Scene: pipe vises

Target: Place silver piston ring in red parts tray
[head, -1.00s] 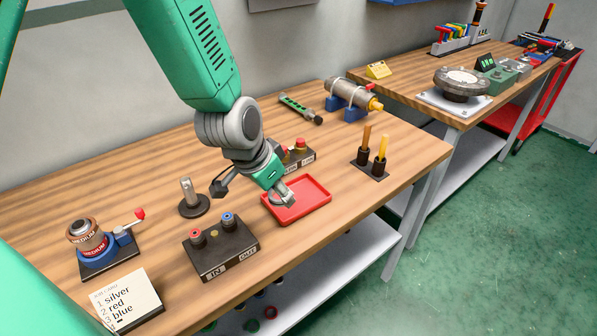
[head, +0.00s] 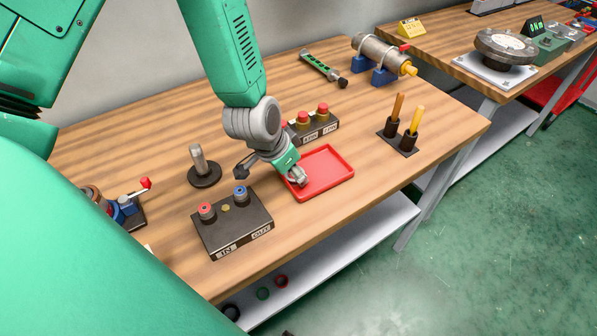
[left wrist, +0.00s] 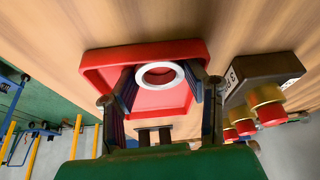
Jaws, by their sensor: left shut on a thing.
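The silver piston ring (left wrist: 160,64) shows in the left wrist view between the two fingers of my left gripper (left wrist: 161,80). The gripper is shut on it. The red parts tray (left wrist: 185,50) lies behind the ring in that view, and red shows through its hole. In the head view the left gripper (head: 298,178) is over the left part of the red tray (head: 335,181), pointing down. The ring is hard to make out there. I cannot tell whether the ring touches the tray floor. My right gripper is not in view.
A dark IN/OUT block (head: 232,224) stands in front left of the tray. A post on a round base (head: 198,165) is to the left. A block with red-topped buttons (head: 314,122) is close behind the tray. Two sticks in holders (head: 403,125) stand at right.

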